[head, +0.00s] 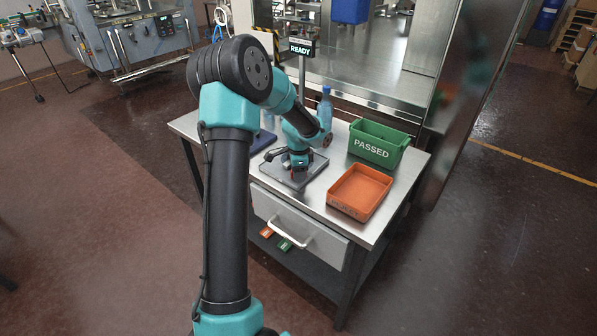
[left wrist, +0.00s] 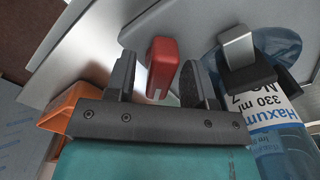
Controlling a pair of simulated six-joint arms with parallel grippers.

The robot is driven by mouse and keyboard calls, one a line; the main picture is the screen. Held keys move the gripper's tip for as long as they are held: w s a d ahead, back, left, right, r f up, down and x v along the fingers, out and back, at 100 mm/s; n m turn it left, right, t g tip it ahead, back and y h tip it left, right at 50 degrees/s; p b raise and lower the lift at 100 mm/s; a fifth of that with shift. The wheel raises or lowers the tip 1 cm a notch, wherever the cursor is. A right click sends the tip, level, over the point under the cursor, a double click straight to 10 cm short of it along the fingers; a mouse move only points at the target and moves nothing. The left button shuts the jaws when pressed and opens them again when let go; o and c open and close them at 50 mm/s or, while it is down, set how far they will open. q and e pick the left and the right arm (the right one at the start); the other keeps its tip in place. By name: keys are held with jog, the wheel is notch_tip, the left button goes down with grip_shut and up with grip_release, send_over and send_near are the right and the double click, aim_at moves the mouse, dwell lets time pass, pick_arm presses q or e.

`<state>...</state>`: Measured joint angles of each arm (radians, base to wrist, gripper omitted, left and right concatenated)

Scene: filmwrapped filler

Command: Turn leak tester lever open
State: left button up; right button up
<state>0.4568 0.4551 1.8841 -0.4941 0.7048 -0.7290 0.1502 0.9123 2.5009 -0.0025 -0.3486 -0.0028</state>
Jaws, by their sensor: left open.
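The leak tester's dark base plate (head: 312,187) sits on the steel table in the head view, partly hidden by my left arm. My left gripper (head: 300,165) reaches down over it. In the left wrist view, the red lever (left wrist: 161,62) stands between the two spread fingers of my left gripper (left wrist: 158,74), with visible gaps on both sides. A blue bottle (left wrist: 285,135) labelled Haxum is at the right, close to a metal clamp (left wrist: 237,47) with a black block (left wrist: 250,80). My right gripper is not in view.
On the table (head: 400,190) are a green PASSED crate (head: 376,151) and an orange tray (head: 335,203), right of the tester. A READY sign (head: 301,48) rises at the back. A drawer (head: 280,215) is below the tabletop.

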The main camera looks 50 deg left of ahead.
pick_arm(q)
jog(key=shift+c, duration=0.4)
grip_shut()
